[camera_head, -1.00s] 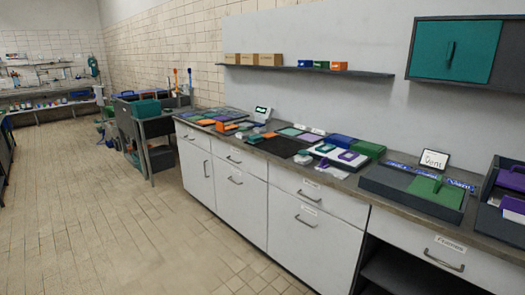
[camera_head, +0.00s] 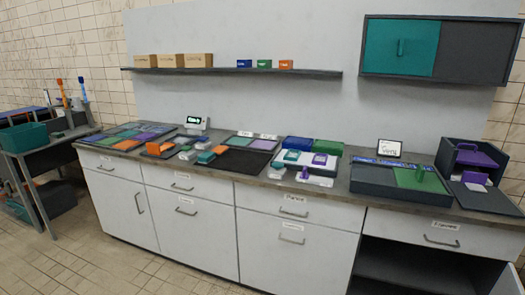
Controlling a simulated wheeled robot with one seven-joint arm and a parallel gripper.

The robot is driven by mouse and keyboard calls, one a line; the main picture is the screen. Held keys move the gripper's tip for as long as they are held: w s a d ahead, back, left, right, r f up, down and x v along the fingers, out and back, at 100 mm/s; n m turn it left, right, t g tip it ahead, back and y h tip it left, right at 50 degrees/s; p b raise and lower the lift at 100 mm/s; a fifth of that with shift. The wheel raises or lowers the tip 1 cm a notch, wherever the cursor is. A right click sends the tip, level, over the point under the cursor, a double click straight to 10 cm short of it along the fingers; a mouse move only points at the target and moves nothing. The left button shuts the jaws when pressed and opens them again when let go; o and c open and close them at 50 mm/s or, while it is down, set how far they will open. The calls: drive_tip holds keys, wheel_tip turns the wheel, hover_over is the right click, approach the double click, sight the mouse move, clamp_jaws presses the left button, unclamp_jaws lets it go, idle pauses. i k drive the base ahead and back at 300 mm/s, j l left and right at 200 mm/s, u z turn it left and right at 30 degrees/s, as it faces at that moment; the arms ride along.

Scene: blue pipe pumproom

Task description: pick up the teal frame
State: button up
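A small teal frame (camera_head: 292,156) lies on a white board in the middle of the long counter, beside a similar purple frame (camera_head: 320,159). It is small in the picture, so its finer shape is hard to make out. A teal block (camera_head: 206,157) lies further left, by the black mat. My gripper is not in view.
The grey counter (camera_head: 345,177) runs along the wall above white drawers. Blue and green boxes (camera_head: 300,143) stand behind the frames. A black mat (camera_head: 241,162) lies to their left, a grey tray (camera_head: 372,176) to their right. A shelf hangs above. Tiled floor in front is clear.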

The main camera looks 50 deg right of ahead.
sight(291, 155)
drive_tip(key=i, duration=0.85)
drive_tip(key=i+j+z, duration=0.15)
drive_tip(key=i, duration=0.65)
drive_tip(key=i+z, duration=0.45)
drive_tip(key=i+j+z, duration=0.25)
drive_tip(key=z, duration=0.15)
drive_tip(key=i+j+z, duration=0.3)
drive_tip(key=z, duration=0.15)
